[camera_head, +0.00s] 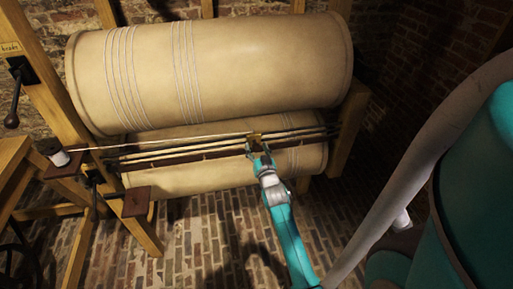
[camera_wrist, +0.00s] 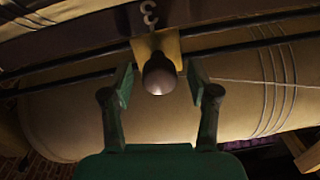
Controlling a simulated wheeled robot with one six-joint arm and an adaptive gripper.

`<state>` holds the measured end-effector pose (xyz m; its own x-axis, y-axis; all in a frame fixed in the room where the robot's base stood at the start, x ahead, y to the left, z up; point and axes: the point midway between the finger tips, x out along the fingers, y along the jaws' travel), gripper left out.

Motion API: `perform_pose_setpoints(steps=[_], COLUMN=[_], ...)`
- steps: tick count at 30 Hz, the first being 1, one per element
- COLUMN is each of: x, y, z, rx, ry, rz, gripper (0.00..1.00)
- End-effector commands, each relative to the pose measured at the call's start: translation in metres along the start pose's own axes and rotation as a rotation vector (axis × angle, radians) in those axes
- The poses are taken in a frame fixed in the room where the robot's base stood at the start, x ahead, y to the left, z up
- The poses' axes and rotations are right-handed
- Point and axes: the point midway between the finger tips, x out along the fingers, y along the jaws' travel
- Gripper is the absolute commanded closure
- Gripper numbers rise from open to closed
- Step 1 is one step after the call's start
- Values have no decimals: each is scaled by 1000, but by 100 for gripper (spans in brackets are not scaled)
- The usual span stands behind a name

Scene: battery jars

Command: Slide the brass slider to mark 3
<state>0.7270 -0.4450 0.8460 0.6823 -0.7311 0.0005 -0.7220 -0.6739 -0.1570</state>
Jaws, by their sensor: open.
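The brass slider (camera_head: 254,136) sits on two dark horizontal rails (camera_head: 205,149) in front of the lower drum. In the wrist view the slider (camera_wrist: 172,46) carries a dark round knob (camera_wrist: 159,74). A pale numeral that looks like a 3 (camera_wrist: 149,14) is on the strip at the slider, just left of its middle. My gripper (camera_head: 259,156) is at the slider. In the wrist view my gripper (camera_wrist: 158,84) is open, one finger on each side of the knob, with gaps showing on both sides.
A large cream drum (camera_head: 230,70) wound with thin wire lies above a lower drum (camera_head: 190,180) in a wooden frame (camera_head: 45,65). A white spool (camera_head: 53,151) on the left feeds a thin line towards the slider. A crank handle (camera_head: 12,120) hangs left. The brick floor (camera_head: 215,235) in front is open.

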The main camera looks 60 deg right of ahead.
Motion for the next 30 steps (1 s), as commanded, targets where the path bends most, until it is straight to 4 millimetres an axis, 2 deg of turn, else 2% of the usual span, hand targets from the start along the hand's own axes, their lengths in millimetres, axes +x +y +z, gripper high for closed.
perform_pose_setpoints(steps=[12, 18, 24, 30], x=[-72, -98, -110, -111], y=[0, 1, 0, 0], z=[1, 1, 0, 0], rx=[0, 0, 0, 0], ry=[-2, -2, 0, 0], rz=[0, 1, 0, 0], gripper=[40, 40, 40, 40])
